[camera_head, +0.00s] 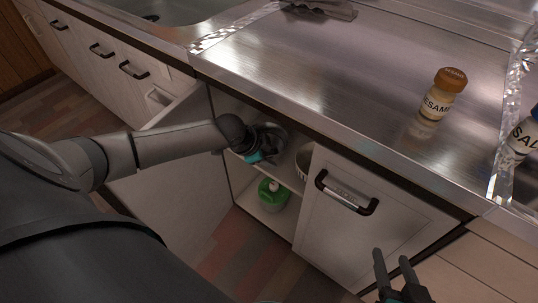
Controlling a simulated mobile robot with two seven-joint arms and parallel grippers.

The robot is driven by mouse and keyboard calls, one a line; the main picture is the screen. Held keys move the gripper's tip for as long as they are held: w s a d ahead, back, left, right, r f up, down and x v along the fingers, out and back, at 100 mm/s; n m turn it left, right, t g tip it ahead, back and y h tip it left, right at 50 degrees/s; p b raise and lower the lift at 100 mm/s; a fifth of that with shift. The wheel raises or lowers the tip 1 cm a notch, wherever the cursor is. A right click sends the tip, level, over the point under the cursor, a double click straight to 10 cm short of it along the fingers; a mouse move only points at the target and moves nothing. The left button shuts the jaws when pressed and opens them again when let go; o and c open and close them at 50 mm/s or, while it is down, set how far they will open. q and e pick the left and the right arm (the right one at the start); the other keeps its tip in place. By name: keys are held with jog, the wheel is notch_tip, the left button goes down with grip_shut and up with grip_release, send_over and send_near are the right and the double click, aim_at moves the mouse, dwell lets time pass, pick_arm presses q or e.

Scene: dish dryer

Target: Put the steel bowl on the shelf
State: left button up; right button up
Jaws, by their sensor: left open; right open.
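A steel bowl (275,135) shows inside the open cabinet, right at my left gripper (263,150), which reaches in from the left. The gripper is open and its fingertips are hard to make out against the bowl; I cannot tell whether they touch it. The shelf (289,179) runs across the cabinet below them. My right gripper (393,257) is open and empty, low in front of the right cabinet door.
The left cabinet door (175,205) stands open beneath my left arm. The right door (355,215) is shut. A green bottle (272,194) stands in the lower compartment. A sesame jar (443,95) and a salt jar (522,138) stand on the steel counter (330,75), whose edge overhangs the opening.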

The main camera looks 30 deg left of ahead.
jog(key=shift+s, duration=0.1)
pick_arm(q)
jog(key=shift+s+a+r+p, duration=0.1)
jog(key=shift+s+r+p, duration=0.1)
jog(key=shift+r+p, duration=0.15)
pick_arm(e)
jog(key=s+d+g+h+p, duration=0.3)
jog(key=s+d+g, duration=0.2)
jog(key=d+g, duration=0.15)
pick_arm(q)
jog(key=p+v, duration=0.4)
jog(key=v, duration=0.7)
jog(key=s+d+f+n, duration=0.1)
jog(key=s+d+f, duration=0.15)
jog(key=d, duration=0.25)
jog(key=s+d+f+n, duration=0.1)
jog(key=s+d+f, duration=0.15)
jog(key=d, duration=0.35)
jog(key=s+d+f+n+g+y, duration=0.1)
jog(key=s+d+f+n+g, duration=0.1)
jog(key=s+n, duration=0.3)
jog(key=s+d+f, duration=0.1)
jog(key=s, duration=0.3)
jog(key=shift+s+n+g, duration=0.3)
jog(key=shift+n, duration=0.1)
pick_arm(e)
notch_tip(320, 180, down, 7)
jog(key=shift+s+d+m+g+h, duration=0.3)
jog(key=shift+s+d+g, duration=0.1)
jog(key=shift+d+g, duration=0.05)
